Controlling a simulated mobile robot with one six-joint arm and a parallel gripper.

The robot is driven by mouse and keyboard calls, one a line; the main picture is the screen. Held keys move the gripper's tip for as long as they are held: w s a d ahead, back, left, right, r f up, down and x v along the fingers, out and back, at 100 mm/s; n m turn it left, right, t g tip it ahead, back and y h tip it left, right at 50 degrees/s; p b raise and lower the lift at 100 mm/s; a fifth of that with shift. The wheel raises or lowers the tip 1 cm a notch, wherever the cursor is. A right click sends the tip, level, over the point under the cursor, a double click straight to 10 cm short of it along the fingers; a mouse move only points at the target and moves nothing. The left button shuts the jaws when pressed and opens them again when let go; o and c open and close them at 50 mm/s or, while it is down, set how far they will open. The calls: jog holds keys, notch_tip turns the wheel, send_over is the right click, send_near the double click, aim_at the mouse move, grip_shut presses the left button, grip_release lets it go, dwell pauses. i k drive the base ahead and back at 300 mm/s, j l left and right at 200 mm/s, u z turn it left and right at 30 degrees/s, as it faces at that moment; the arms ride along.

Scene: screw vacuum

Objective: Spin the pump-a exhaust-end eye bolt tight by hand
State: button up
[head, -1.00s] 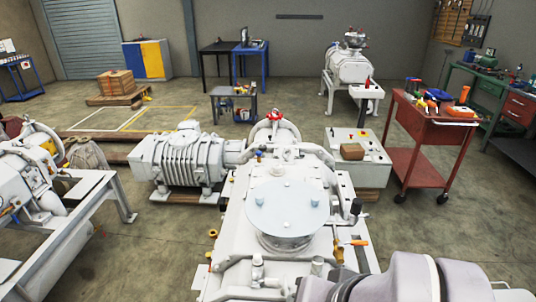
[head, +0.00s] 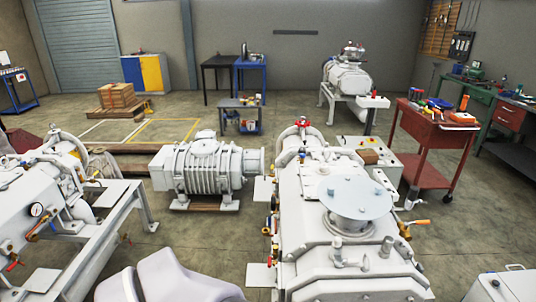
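A large pale grey pump (head: 312,217) with a round flat flange plate (head: 355,196) on top stands just ahead, right of centre in the head view. I cannot tell whether this is pump-a. A red fitting (head: 302,123) sits at its far end. Small upright fittings (head: 387,247) stand on its near top; they are too small to tell whether one is the exhaust-end eye bolt. A rounded pale link of my arm (head: 165,277) shows at the bottom left. My gripper is outside the view.
A second pump on a frame (head: 60,190) stands at left. A ribbed blower (head: 205,170) sits on the floor between. A red tool cart (head: 435,130) stands at right, and a grey box with a black handle (head: 503,285) is at bottom right. Open floor lies between the machines.

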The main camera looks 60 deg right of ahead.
aim_at(326, 159)
jog(key=i+z, duration=0.4)
jog(key=i, duration=0.15)
jog(key=i+j+z, duration=0.1)
jog(key=i+z, duration=0.35)
jog(key=i+j+z, duration=0.4)
jog(key=i, duration=0.2)
jog(key=i+l+z, duration=0.6)
jog(key=i+z, duration=0.15)
jog(key=z, duration=0.15)
jog(key=i+z, duration=0.45)
jog(key=i+j+z, duration=0.1)
jog(key=i+z, duration=0.35)
jog(key=i+j+z, duration=0.2)
jog(key=i+z, duration=0.25)
jog(key=i+l, duration=0.15)
